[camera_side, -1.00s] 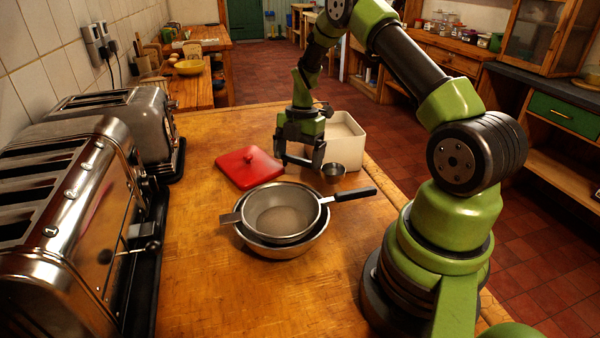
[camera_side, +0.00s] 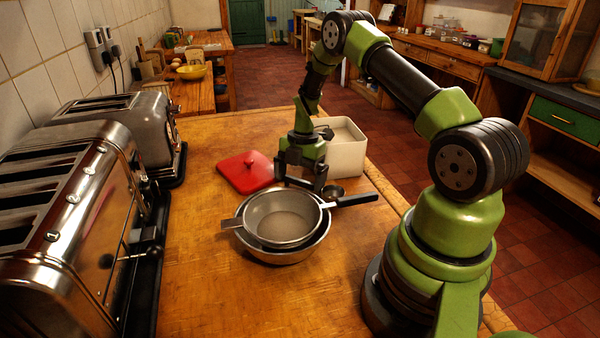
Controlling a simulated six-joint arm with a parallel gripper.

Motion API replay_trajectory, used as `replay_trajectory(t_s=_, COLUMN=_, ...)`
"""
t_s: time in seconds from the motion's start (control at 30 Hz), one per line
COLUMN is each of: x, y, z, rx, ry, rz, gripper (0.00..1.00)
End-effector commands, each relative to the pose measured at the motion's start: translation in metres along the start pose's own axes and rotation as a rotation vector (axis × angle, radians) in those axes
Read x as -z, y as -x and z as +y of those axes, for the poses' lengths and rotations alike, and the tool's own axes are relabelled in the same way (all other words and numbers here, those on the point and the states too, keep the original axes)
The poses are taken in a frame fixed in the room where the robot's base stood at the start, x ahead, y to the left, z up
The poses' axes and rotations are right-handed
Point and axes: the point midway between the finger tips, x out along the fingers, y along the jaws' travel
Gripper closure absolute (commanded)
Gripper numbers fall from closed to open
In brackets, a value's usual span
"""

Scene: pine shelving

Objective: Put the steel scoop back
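The steel scoop (camera_side: 333,191) is a small round metal cup just behind the black handle of the sieve. My gripper (camera_side: 302,183) is low over the far side of the sieve, with the scoop's cup at its right. The scoop moves along with the gripper, so I read the gripper as shut on it. The scoop's handle and the grip itself are largely hidden. A white open tub (camera_side: 346,158) with pale powder inside stands behind and to the right of the gripper. A red lid with a knob (camera_side: 243,176) lies on the worktop to the left.
A steel sieve (camera_side: 257,222) sits over a metal bowl (camera_side: 279,253) in front of the gripper, its black handle pointing right. Two chrome toasters (camera_side: 75,220) (camera_side: 150,135) line the left wall. The wooden worktop (camera_side: 205,270) is bare in front and left of the bowl.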

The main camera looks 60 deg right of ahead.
Motion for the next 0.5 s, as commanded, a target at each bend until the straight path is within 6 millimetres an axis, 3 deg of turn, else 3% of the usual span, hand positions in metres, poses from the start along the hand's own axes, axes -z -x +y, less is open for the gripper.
replay_trajectory(t_s=0.17, x=0.000, y=0.016, z=0.001, rx=-0.003, ry=0.000, rz=-0.002, gripper=0.00)
replay_trajectory(t_s=0.5, x=0.000, y=0.089, z=0.001, rx=-0.005, ry=0.000, rz=-0.002, gripper=0.00)
